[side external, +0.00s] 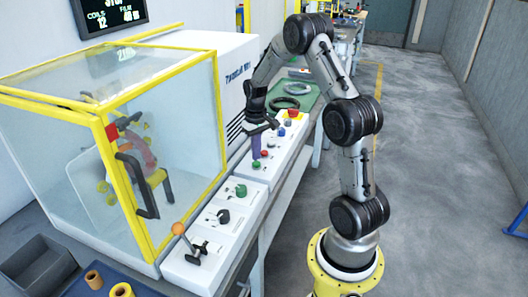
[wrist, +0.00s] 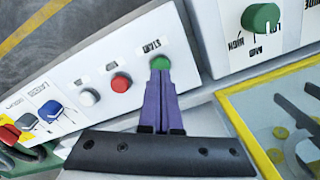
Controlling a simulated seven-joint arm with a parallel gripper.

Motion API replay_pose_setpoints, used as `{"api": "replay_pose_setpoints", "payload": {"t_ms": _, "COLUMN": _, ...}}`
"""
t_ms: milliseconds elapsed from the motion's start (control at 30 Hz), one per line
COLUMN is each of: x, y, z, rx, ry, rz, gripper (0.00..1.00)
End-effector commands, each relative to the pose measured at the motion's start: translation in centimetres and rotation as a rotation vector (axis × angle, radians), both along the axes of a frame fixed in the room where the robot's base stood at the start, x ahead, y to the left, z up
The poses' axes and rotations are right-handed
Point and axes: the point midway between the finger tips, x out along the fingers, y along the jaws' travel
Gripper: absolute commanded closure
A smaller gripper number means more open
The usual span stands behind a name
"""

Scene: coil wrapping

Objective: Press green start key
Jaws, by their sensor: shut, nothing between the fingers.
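The green start key (wrist: 160,62) is a round green button on a white sloped control panel (wrist: 110,62), with a small label beside it. It also shows in the side external view (side external: 256,164). My gripper (wrist: 160,78) is shut and empty, with its purple fingers together. In the side external view my gripper (side external: 256,156) points down right above the green key. In the wrist view the fingertips overlap the near edge of the key. I cannot tell whether they touch it.
A red button (wrist: 121,83) and a white button (wrist: 89,97) sit beside the green key. A green knob (wrist: 261,17) is on the neighbouring panel. A yellow-framed clear enclosure (side external: 160,150) stands left of the panels. An orange-topped lever (side external: 179,229) stands at the near end.

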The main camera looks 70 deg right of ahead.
Motion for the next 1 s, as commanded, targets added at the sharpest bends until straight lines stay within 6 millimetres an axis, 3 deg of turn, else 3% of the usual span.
{"api": "replay_pose_setpoints", "payload": {"t_ms": 633, "x": 0.0, "y": 0.0, "z": -1.9, "rx": 0.001, "ry": 0.001, "rz": 0.0, "gripper": 1.0}}
{"api": "replay_pose_setpoints", "payload": {"t_ms": 1000, "x": 0.0, "y": 0.0, "z": -1.2, "rx": -0.001, "ry": -0.001, "rz": 0.0, "gripper": 1.0}}
